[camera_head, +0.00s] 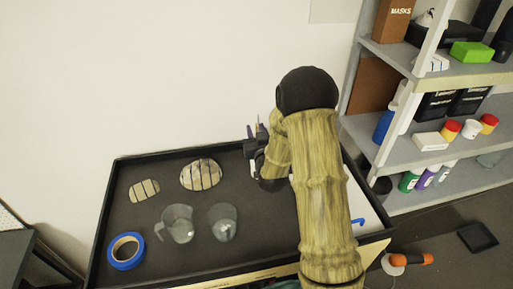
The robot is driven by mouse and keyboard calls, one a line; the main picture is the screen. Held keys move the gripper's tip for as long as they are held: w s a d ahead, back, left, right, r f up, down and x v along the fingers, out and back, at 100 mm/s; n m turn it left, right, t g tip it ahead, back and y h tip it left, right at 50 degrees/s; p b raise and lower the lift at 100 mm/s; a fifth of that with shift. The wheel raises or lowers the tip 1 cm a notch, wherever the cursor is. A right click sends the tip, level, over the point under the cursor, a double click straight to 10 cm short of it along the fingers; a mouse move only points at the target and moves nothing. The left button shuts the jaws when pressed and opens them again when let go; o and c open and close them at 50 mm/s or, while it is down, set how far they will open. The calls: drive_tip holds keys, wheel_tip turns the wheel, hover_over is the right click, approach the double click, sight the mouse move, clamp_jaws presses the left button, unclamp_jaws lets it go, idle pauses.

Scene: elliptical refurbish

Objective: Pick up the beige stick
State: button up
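I cannot make out a beige stick for certain. Thin upright tips (257,127), some orange-brown and dark, show just behind my gripper (252,148), too small to identify. My gripper is dark and sits over the back part of the dark tray-like tabletop (150,215), at the end of my arm. Its fingers are small and partly hidden by my wrist, so its opening is unclear. A pale beige strip (262,276) with faint markings runs along the tabletop's front edge. My arm hides much of the tabletop's right side.
On the tabletop are a blue tape roll (126,252), two clear cups, one (178,224) left of the other (223,222), and two striped pads, large (200,174) and small (144,190). A loaded shelf (420,150) stands right. An orange-handled tool (408,260) lies lower right.

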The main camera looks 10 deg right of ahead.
idle(0.4)
clamp_jaws()
drive_tip(key=shift+r, duration=0.1)
